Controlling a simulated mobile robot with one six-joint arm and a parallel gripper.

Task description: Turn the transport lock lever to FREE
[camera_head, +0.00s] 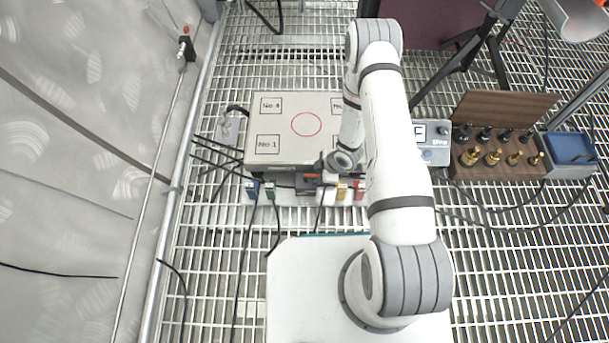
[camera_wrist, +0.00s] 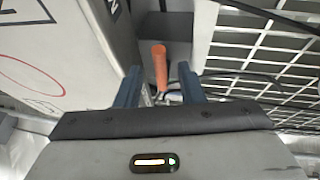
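The lever, an orange bar (camera_wrist: 159,62), stands out from a grey block (camera_wrist: 168,28) beside the pale box in the wrist view. My gripper (camera_wrist: 160,76) is open, with one blue-grey finger on each side of the bar and visible gaps between. I cannot tell how deep the bar sits between the fingers, and no contact shows. No FREE marking is readable. In the head view my gripper is at the front edge of the box (camera_head: 285,153), largely hidden by my arm. A small orange-red patch (camera_head: 311,177) shows next to it.
The box top carries a red circle and number labels. Coloured connectors (camera_head: 269,190) and cables line its front edge. A wooden rack (camera_head: 505,108) with black and brass fittings and a blue bin (camera_head: 570,148) stand at right. The tunnel wall (camera_head: 90,150) is at left.

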